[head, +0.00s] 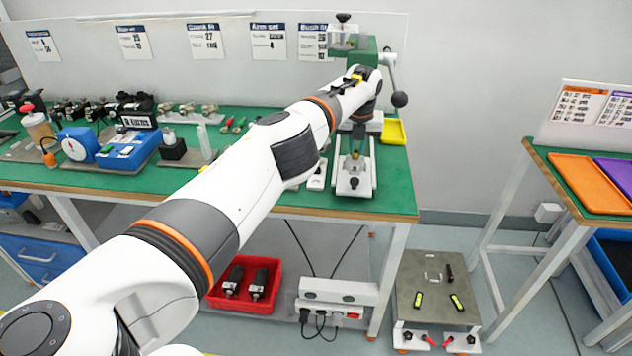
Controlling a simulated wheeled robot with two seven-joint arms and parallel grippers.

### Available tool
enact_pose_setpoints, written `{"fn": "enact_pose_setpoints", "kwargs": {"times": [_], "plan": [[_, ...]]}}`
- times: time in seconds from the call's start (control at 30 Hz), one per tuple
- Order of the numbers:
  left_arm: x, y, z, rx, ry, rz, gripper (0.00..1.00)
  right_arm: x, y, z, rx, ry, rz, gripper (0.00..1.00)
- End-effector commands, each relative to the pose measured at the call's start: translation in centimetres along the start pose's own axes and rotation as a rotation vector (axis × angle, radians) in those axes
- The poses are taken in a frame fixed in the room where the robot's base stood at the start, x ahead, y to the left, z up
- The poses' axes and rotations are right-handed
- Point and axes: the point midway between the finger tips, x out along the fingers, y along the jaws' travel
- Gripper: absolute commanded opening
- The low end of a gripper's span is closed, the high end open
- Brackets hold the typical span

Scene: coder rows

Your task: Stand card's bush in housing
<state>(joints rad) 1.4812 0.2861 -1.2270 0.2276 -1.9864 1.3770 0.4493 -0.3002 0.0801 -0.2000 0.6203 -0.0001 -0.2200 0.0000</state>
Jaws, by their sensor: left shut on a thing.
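My left arm reaches across the bench to a fixture near its right end. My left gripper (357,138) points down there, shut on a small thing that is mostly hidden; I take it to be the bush. Just below is a small brass-coloured piece (355,156) over a pale metal fixture (354,183), which I take to hold the housing. I cannot tell whether the bush touches the housing. A card headed "Bush fit" (313,42) hangs on the back panel, its small print unreadable. My right gripper is not in view.
A green press (366,50) with a black-knobbed lever (399,99) stands behind the wrist. A yellow tray (394,131) lies to its right. Blue devices (130,150) and several small parts fill the bench's left. A red bin (244,285) sits below. A side table (585,185) stands right.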

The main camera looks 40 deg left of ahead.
Motion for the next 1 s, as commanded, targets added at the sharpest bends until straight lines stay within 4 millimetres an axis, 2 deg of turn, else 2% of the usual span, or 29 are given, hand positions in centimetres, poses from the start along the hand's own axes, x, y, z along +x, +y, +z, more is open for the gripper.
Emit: {"fn": "enact_pose_setpoints", "kwargs": {"times": [0.73,0.77,0.8,0.9,1.0], "plan": [[0.41,-0.05,0.08,0.0,0.0,-0.001,0.0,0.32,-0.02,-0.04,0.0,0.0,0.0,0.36],[0.41,-0.05,0.08,0.0,0.0,-0.001,0.22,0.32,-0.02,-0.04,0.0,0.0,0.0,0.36],[0.41,-0.04,0.08,0.0,0.0,-0.001,0.28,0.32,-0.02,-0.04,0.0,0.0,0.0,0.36],[0.4,-0.04,0.08,0.0,0.0,-0.001,0.42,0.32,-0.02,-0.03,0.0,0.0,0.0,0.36],[0.39,-0.04,0.08,0.0,0.0,-0.001,0.42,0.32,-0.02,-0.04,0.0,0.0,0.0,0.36]]}}
